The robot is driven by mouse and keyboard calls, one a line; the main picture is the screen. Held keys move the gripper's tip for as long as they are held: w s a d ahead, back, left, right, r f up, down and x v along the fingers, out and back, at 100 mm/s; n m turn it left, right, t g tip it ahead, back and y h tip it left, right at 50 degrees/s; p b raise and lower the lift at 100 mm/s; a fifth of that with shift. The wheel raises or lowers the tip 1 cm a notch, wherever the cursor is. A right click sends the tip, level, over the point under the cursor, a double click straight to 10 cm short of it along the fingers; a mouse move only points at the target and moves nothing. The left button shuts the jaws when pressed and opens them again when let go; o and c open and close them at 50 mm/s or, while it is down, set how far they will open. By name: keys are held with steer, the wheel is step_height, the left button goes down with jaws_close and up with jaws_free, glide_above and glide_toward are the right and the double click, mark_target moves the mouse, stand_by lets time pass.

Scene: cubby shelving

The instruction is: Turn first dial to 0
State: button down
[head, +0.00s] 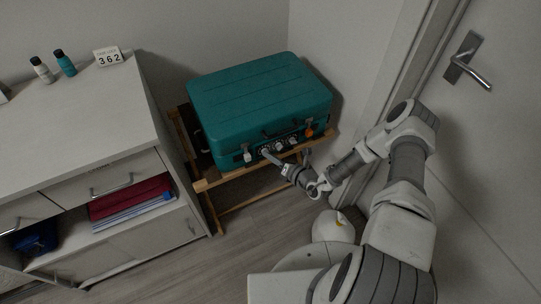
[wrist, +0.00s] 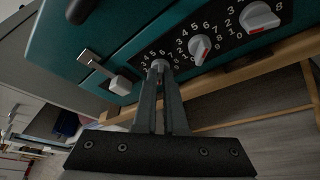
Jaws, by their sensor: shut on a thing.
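A teal suitcase (head: 262,100) lies on a wooden rack, with a row of white dials on the dark panel of its front side. My gripper (head: 266,152) reaches this panel from the right and is shut on the first dial (wrist: 158,64), the leftmost. The fingers hide most of that dial, so its setting cannot be read. The second dial (wrist: 200,48) and third dial (wrist: 260,16) show beside it in the wrist view, each with printed numbers around it and a red mark. A latch (wrist: 120,84) is left of the first dial.
The wooden rack (head: 206,184) runs just below the panel. A door (head: 490,130) is at right. A white round object (head: 333,226) sits on the floor.

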steer(key=c, duration=1)
jaws_free()
steer(key=p+v, duration=0.1)
steer(key=v, duration=1.6)
steer(key=shift+s+d+r+p, duration=0.1)
steer(key=shift+s+r+p, duration=0.1)
steer(key=shift+p, duration=0.15)
